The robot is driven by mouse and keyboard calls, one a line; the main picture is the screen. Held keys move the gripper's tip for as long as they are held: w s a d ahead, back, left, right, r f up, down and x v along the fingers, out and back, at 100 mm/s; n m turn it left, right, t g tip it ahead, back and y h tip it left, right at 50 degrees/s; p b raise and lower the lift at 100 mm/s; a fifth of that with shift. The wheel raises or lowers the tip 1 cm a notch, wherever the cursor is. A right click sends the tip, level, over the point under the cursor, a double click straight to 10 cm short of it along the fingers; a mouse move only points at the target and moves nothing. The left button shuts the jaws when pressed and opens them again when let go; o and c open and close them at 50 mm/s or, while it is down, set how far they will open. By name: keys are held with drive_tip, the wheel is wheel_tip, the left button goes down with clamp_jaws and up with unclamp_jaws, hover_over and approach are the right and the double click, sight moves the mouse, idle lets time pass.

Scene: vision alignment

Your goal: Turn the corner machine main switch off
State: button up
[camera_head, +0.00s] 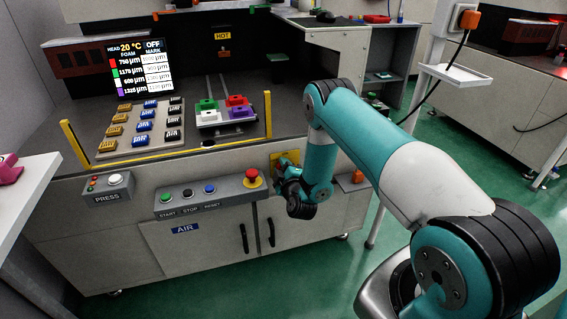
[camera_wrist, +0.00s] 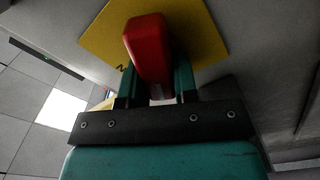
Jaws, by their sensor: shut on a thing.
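The main switch has a red handle (camera_wrist: 149,48) on a yellow plate (camera_wrist: 202,32), which fills the top middle of the wrist view. In the head view the yellow plate (camera_head: 279,157) is on the machine's front, right of the red stop button, and my arm hides most of it. My gripper (camera_wrist: 156,80) is shut on the red handle, with one green finger on each side. In the head view my gripper (camera_head: 281,168) is at the plate, and the handle is hidden. The handle's exact angle is hard to tell.
A grey button box (camera_head: 210,197) with a red mushroom button (camera_head: 252,176) is just left of my gripper. A press button box (camera_head: 109,189) is further left. Two black door handles (camera_head: 271,232) are below. A white post with a shelf (camera_head: 456,74) stands to the right. Green floor is open below.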

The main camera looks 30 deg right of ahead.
drive_tip(key=n, duration=0.2)
drive_tip(key=f+n, duration=0.1)
drive_tip(key=n, duration=0.2)
drive_tip(key=shift+a+n, duration=0.1)
drive_tip(key=shift+n, duration=0.2)
idle(0.4)
drive_tip(key=o, duration=0.9)
drive_tip(key=shift+s, duration=0.1)
